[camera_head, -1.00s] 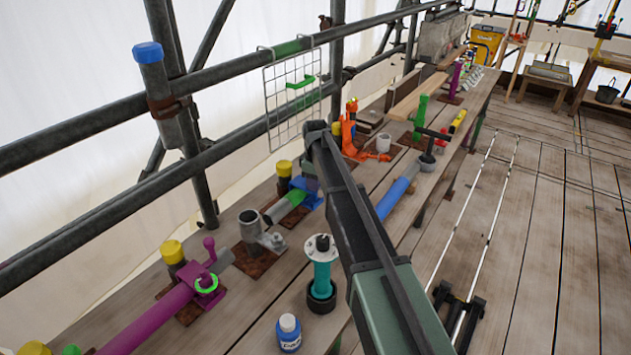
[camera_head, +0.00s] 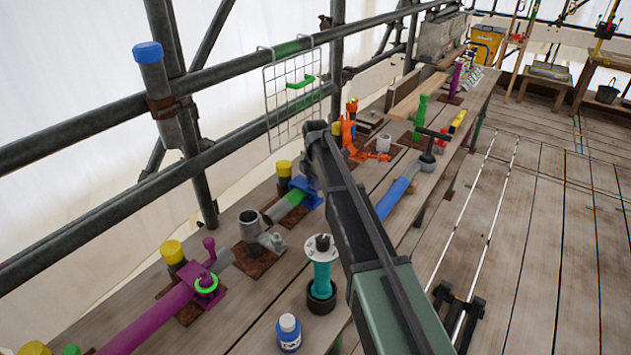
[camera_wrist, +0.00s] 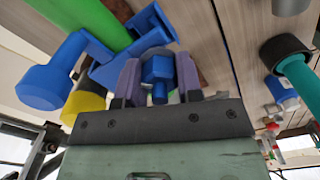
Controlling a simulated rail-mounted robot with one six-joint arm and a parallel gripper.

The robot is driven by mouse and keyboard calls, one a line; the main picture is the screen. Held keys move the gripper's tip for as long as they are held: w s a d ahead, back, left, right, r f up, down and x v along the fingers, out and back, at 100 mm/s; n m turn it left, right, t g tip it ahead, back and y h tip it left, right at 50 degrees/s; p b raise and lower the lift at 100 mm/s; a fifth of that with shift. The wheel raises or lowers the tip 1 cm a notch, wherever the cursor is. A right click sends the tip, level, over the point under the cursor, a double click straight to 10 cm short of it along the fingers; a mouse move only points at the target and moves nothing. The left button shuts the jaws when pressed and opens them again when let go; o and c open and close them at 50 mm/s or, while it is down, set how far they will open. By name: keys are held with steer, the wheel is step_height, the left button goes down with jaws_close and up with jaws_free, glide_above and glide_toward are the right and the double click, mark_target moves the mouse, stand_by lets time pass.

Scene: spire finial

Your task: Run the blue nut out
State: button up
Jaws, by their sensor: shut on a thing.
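A blue clamp (camera_head: 297,184) sits around a green tube (camera_head: 294,198) on the bench. In the wrist view the blue clamp (camera_wrist: 118,66) shows close up, with the green tube (camera_wrist: 95,20) running through it and a blue arm with a rounded end to the left. The blue nut (camera_wrist: 158,70) sits beside the clamp, with a narrower blue tip toward the camera. My gripper (camera_wrist: 157,80) is shut on the blue nut, one purple finger on each side. In the head view my arm hides the nut and most of the gripper.
A grey socket (camera_head: 250,228) and a teal spool (camera_head: 321,270) stand nearby on the bench. A yellow-capped post (camera_head: 284,170) stands behind the clamp. Scaffold rails run along the back.

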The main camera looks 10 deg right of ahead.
steer(key=shift+n, duration=1.1)
steer(key=o, duration=0.9)
step_height(320, 180, up, 11)
steer(key=p, duration=1.1)
steer(key=shift+f, duration=0.1)
